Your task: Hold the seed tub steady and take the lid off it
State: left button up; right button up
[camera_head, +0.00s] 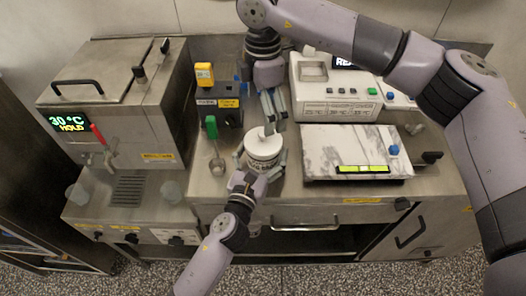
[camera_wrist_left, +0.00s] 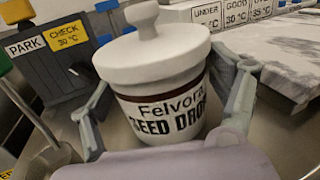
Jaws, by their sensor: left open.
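The seed tub (camera_head: 263,160) is a white round tub standing upright on the steel worktop; its label reads "Felvora SEED DROPS" in the left wrist view (camera_wrist_left: 165,110). Its white lid (camera_head: 264,142) sits on top, with a round knob (camera_wrist_left: 142,20). My left gripper (camera_head: 261,158) is open, with one finger on each side of the tub; whether the fingers touch it I cannot tell. My right gripper (camera_head: 275,112) points down from above, just behind the lid knob, its fingers parted and empty.
A heated tank (camera_head: 120,95) with a red-handled tap stands left. A dark block with a yellow "CHECK" tag (camera_head: 204,73) and a green-handled tool (camera_head: 212,127) are near the tub. A marble slab (camera_head: 340,145) lies right, with a white control unit (camera_head: 335,95) behind it.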

aim_at(267, 142)
pick_arm(q)
jog(key=x, duration=0.2)
jog(key=shift+w+d+f, duration=0.1)
jog(key=shift+w, duration=0.3)
pick_arm(e)
jog(key=shift+w+f, duration=0.1)
jog(key=shift+w, duration=0.05)
pick_arm(q)
jog(key=shift+w+d, duration=0.15)
jog(key=shift+w, duration=0.3)
jog(key=shift+c, duration=0.2)
